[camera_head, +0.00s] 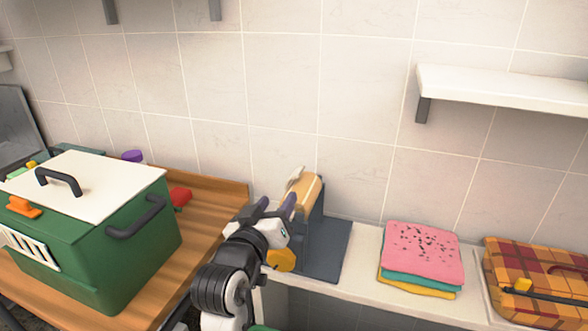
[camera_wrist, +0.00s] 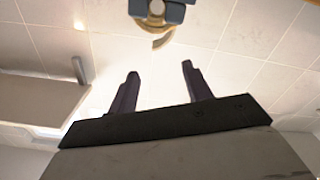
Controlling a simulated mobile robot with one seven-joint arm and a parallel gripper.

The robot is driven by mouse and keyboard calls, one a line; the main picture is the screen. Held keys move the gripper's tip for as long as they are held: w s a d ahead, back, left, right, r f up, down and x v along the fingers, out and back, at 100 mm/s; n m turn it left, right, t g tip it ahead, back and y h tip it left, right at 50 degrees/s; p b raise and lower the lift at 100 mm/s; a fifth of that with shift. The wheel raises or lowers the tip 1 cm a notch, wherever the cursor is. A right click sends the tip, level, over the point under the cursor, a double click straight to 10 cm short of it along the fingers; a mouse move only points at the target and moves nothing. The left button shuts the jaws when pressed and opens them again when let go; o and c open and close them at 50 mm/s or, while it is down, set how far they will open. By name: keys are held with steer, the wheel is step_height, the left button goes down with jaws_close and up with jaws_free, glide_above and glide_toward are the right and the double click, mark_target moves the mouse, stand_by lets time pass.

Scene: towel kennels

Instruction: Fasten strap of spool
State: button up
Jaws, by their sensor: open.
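The tan spool (camera_head: 307,188) sits on a dark grey stand (camera_head: 322,250) at the middle of the counter, with a pale strap-like end (camera_head: 295,178) sticking up at its upper left. My gripper (camera_head: 277,205) is open and empty, just left of the spool and in front of part of it. In the wrist view, my gripper (camera_wrist: 160,70) shows two spread dark fingers with only wall between them. A curved tan strip (camera_wrist: 164,39) hangs near a blue-grey part (camera_wrist: 158,10) at the top edge, apart from the fingers. Whether the strap is fastened cannot be told.
A green carrier (camera_head: 125,250) with a white lid stands on the wooden table at left. Folded towels (camera_head: 422,255) and a plaid basket (camera_head: 540,275) are at right. A white shelf (camera_head: 500,88) juts from the wall above. An orange knob (camera_head: 282,260) is below my gripper.

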mark_target(293, 177)
steer(key=p+x, duration=0.3)
steer(key=x, duration=0.8)
steer(key=shift+w+d, duration=0.1)
steer(key=shift+w, duration=0.15)
steer(key=shift+c, duration=0.2)
